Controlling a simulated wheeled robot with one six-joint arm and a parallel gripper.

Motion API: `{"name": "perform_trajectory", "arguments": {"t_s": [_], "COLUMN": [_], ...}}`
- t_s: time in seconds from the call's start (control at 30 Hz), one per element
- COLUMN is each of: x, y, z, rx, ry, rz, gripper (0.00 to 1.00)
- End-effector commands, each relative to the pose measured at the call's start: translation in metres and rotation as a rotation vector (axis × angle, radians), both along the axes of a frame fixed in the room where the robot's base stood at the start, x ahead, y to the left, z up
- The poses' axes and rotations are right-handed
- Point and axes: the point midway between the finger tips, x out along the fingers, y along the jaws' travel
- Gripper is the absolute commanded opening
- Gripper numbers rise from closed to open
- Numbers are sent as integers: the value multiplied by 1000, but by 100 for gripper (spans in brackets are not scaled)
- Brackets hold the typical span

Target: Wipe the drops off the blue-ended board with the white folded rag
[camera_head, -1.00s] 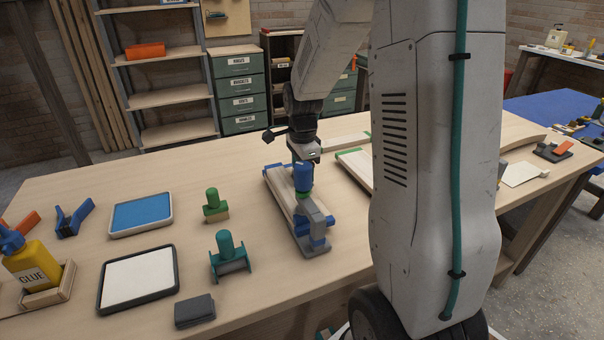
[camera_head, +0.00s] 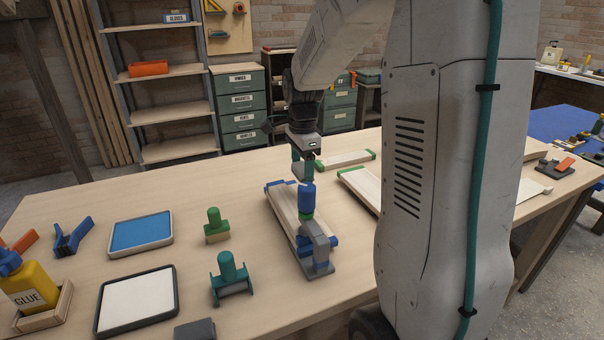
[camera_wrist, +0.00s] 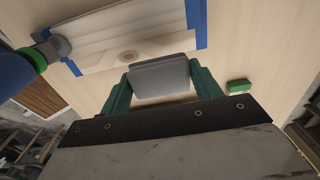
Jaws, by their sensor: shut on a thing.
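The blue-ended board (camera_head: 282,206) lies on the workbench, held down at its near end by a grey clamp (camera_head: 318,248) with a blue handle. In the wrist view the board (camera_wrist: 105,35) shows wood grain, blue edges and a round brown mark. I cannot make out drops. My gripper (camera_head: 303,172) is shut on the white folded rag (camera_head: 298,171), which looks grey in the wrist view (camera_wrist: 160,77). The rag is at the board's far end and overlaps its edge in the wrist view. I cannot tell whether it touches the board.
Green-ended boards (camera_head: 345,160) lie behind and to the right. Left of the board stand a green stamp-like tool (camera_head: 216,226) and a teal one (camera_head: 230,275). A blue pad (camera_head: 141,232), a white pad (camera_head: 137,300) and a dark grey block (camera_head: 195,330) lie farther left. Bare bench lies between.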

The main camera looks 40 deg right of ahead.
Motion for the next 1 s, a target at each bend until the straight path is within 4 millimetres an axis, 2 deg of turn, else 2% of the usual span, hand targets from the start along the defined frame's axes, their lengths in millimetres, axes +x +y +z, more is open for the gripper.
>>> {"name": "perform_trajectory", "arguments": {"t_s": [0.3, 0.83, 1.0], "x": [0, 0, 15], "y": [0, 0, 10], "z": [17, 18, 13], "rx": [0, 0, 1], "ry": [-1, 0, 2], "rz": [-1, 2, 117], "gripper": [42, 42, 42]}}
